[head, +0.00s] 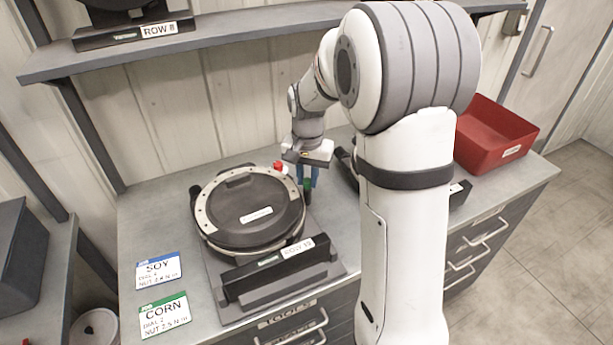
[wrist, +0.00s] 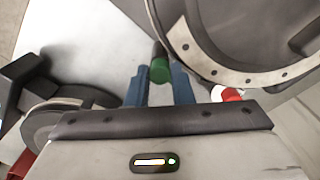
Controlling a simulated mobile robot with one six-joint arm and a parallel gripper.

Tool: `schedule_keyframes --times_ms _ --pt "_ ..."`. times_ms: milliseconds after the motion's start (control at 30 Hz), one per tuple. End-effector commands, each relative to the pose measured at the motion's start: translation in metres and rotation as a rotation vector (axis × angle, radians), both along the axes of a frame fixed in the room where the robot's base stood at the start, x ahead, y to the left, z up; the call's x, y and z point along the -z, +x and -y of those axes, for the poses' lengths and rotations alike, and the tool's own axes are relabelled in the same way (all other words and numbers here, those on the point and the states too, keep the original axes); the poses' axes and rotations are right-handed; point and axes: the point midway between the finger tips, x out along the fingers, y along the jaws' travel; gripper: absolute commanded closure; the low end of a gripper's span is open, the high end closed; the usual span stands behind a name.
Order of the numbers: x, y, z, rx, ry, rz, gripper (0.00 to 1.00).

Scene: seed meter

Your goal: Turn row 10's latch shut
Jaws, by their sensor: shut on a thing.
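A round dark seed meter (head: 255,208) with a pale bolted rim lies on the bench, behind a black stand whose label (head: 298,247) starts with ROW; its number is too small to read surely. My gripper (head: 308,180) is at the meter's back right edge, blue fingers pointing down. It is shut on a green-ended dark piece (wrist: 159,70), which also shows in the head view (head: 307,187). I cannot tell whether this piece is the latch. A red-and-white knob (head: 279,167) sits at the meter's rim, left of my gripper, and shows in the wrist view (wrist: 231,95).
A second dark unit (head: 342,158) is partly hidden behind my arm. A red bin (head: 497,133) stands at the right. SOY (head: 159,270) and CORN (head: 165,314) cards lie at the front left. A shelf (head: 220,38) hangs above the bench.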

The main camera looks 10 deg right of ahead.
Motion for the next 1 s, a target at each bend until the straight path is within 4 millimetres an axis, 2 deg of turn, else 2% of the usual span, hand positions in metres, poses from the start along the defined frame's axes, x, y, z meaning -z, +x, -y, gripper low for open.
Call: schedule_keyframes --times_ms 267,1000 --pt "0.0009 0.0000 -0.0004 -0.164 0.000 0.000 1.00" --pt "0.0003 0.0003 -0.0012 -0.862 -0.001 0.002 1.00"
